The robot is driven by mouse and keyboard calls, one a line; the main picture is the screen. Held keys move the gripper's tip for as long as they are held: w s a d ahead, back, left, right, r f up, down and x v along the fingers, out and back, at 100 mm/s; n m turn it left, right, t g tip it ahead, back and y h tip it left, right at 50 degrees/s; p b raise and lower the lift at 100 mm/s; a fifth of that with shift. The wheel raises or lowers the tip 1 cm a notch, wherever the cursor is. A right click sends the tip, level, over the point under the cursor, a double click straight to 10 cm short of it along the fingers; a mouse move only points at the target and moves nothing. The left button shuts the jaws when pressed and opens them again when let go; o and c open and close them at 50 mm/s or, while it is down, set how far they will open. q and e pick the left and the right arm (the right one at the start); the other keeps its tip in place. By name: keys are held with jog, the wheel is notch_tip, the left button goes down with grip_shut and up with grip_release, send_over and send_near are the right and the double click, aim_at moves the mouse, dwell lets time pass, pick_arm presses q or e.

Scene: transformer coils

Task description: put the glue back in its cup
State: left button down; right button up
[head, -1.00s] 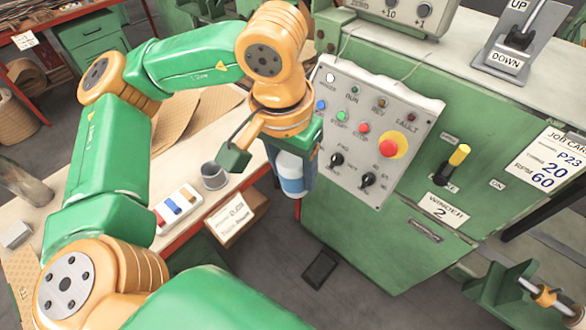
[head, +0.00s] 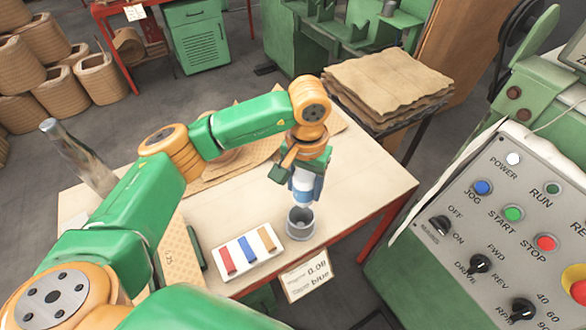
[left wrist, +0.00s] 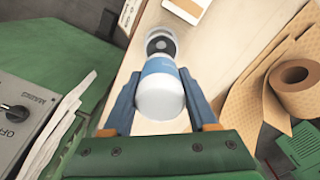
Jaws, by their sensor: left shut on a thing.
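The glue is a white bottle with a blue band (head: 303,183). My left gripper (head: 306,178) is shut on it and holds it upright, nozzle down, over the grey cup (head: 300,222) on the table. In the left wrist view the bottle (left wrist: 160,96) sits between the two blue fingers (left wrist: 158,108), with the round cup (left wrist: 161,43) beyond its tip. The nozzle is at or just above the cup's mouth; I cannot tell whether it is inside. My right gripper is in no view.
A white tray (head: 270,254) with red, blue and yellow pieces lies left of the cup. A paper card (head: 305,276) hangs at the table's front edge. Brown sheets and a tape roll (left wrist: 296,73) lie behind. The green control panel (head: 500,230) stands at the right.

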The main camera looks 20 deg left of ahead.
pick_arm(q)
jog(key=shift+a+f, duration=0.1)
jog(key=shift+f, duration=0.3)
notch_tip(320, 180, down, 8)
jog(key=b, duration=0.7)
jog(key=shift+w, duration=0.1)
jog(key=shift+r, duration=0.1)
jog(key=shift+c, duration=0.6)
grip_release()
jog(key=shift+r, duration=0.1)
notch_tip(320, 180, up, 7)
jog(key=shift+b, duration=0.85)
